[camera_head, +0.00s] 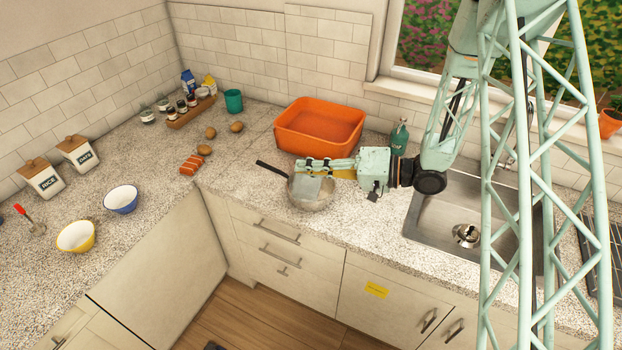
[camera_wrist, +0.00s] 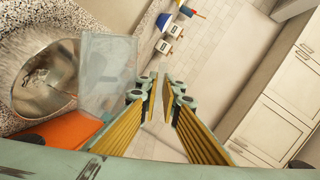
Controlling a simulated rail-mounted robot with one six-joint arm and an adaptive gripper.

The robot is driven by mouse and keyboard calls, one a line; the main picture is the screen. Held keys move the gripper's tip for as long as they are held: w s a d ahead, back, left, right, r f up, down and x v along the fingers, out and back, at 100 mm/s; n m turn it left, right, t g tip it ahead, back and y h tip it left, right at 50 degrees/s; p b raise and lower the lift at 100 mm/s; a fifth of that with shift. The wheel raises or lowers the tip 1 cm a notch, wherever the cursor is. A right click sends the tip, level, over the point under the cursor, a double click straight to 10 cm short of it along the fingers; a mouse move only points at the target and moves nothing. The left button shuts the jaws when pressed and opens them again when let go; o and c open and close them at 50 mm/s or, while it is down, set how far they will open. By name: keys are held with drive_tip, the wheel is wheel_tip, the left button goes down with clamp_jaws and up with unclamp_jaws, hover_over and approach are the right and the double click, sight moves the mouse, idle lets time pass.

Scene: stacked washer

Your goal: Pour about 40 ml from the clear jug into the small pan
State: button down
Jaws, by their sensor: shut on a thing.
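The clear jug (camera_wrist: 108,72) is see-through and pale, close beside my gripper's fingers in the wrist view. In the head view the jug (camera_head: 308,188) shows as a pale grey shape over the small pan. My gripper (camera_head: 305,167) is shut on the jug, and the gripper (camera_wrist: 160,88) also shows its yellow-lined fingers in the wrist view. The small metal pan (camera_head: 318,203) stands on the counter below, its dark handle pointing back left; it also shows in the wrist view (camera_wrist: 42,85). The jug looks tipped, but its exact tilt, the liquid level and any stream cannot be made out.
An orange tub (camera_head: 318,128) stands just behind the pan, with a green bottle (camera_head: 399,136) to its right. The sink (camera_head: 462,215) lies right. Potatoes (camera_head: 237,127) and a salmon-coloured item (camera_head: 191,164) lie left. Counter between the pan and the bowls (camera_head: 121,199) is mostly clear.

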drive_tip(key=shift+s, duration=0.3)
drive_tip(key=shift+s, duration=0.1)
drive_tip(key=shift+s, duration=0.25)
drive_tip(key=shift+s, duration=0.15)
drive_tip(key=shift+r+m+p, duration=0.1)
drive_tip(key=shift+m+p, duration=0.2)
drive_tip(key=shift+p, duration=0.3)
idle(0.9)
